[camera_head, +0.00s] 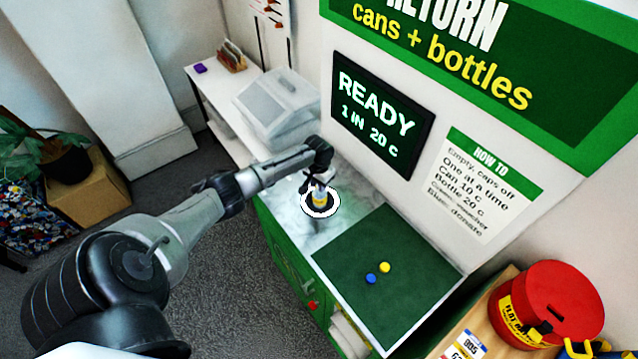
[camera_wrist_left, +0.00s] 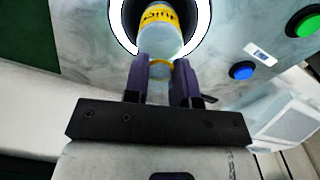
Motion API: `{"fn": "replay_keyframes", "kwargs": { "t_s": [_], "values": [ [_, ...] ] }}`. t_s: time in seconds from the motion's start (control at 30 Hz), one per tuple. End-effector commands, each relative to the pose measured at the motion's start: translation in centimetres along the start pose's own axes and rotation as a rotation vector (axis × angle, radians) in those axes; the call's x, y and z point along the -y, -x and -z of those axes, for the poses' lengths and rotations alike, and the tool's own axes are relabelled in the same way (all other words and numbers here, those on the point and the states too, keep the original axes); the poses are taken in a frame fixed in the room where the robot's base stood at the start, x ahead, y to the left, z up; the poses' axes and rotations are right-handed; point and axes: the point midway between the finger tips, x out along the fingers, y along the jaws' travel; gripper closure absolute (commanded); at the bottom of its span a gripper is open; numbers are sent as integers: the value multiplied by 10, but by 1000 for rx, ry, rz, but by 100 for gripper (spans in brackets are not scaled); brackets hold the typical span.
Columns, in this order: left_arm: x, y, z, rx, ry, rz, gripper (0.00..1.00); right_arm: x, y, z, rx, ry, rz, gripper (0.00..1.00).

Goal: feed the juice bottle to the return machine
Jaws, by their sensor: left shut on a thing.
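The juice bottle (camera_wrist_left: 160,38) has a yellow label and sits partly inside the round, white-ringed opening (camera_wrist_left: 201,36) of the return machine. In the head view the white ring (camera_head: 306,208) lies in the pale counter top, and the bottle is mostly hidden by my gripper. My left gripper (camera_head: 316,181) is directly above the opening. In the left wrist view its purple fingers (camera_wrist_left: 163,75) are shut on the end of the bottle, by a yellow band. The machine's screen (camera_head: 376,117) reads "READY 1 IN 20 c". My right gripper is not in view.
A green mat (camera_head: 390,300) with a blue cap (camera_head: 371,278) and a yellow cap (camera_head: 385,267) lies right of the opening. A red container (camera_head: 550,310) stands at the lower right. A grey lidded box (camera_head: 275,105) stands behind. The wrist view shows green (camera_wrist_left: 303,22) and blue (camera_wrist_left: 243,71) buttons.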

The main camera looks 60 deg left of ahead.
Motion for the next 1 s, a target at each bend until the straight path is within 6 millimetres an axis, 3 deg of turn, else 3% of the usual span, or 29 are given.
{"fn": "replay_keyframes", "kwargs": {
  "t_s": [1.0],
  "values": [
    [1, -24, 0, 0, 0, 0, 100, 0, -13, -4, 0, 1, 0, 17]
  ]
}}
